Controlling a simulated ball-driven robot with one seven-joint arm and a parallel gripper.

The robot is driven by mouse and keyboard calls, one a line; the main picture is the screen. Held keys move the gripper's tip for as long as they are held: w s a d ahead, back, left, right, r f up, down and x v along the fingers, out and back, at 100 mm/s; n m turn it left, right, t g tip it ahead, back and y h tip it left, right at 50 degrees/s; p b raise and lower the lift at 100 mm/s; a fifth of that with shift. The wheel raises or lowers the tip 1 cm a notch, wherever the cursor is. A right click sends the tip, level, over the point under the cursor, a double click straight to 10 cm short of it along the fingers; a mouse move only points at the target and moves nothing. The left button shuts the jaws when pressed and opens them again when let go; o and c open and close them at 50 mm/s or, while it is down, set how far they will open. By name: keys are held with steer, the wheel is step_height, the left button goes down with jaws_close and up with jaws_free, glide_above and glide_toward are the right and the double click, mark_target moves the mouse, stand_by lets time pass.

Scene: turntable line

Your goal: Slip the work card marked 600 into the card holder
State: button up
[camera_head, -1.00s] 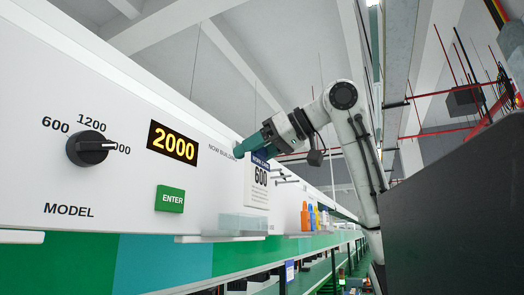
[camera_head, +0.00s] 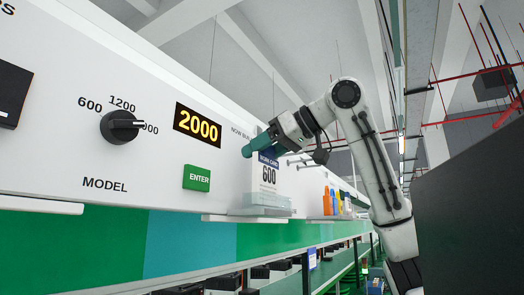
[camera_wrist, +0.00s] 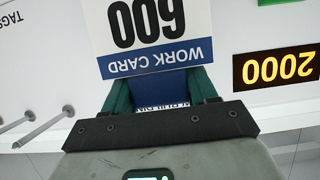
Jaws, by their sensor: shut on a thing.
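The white work card marked 600 (camera_head: 268,176), with a blue "WORK CARD" band, hangs upright from my gripper (camera_head: 256,149) in front of the white panel. My gripper is shut on the card's top edge. In the wrist view the card (camera_wrist: 148,28) appears upside down beyond my fingers (camera_wrist: 160,88). The clear card holder (camera_head: 266,202) is on the panel directly below the card. The card's lower end overlaps the holder's upper part in the head view; I cannot tell whether it is inside or in front.
A model knob (camera_head: 121,126), a display reading 2000 (camera_head: 198,124) and a green ENTER button (camera_head: 196,178) are left of the holder. Metal pegs (camera_wrist: 42,128) stick out to its right in the head view. Coloured bottles (camera_head: 335,202) stand farther along. A dark block (camera_head: 465,190) fills the right.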

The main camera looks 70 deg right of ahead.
steer(key=shift+f, duration=0.2)
steer(key=o, duration=1.5)
steer(key=b+v, duration=0.2)
steer(key=v, duration=0.8)
steer(key=shift+s, duration=0.4)
steer(key=shift+a, duration=0.1)
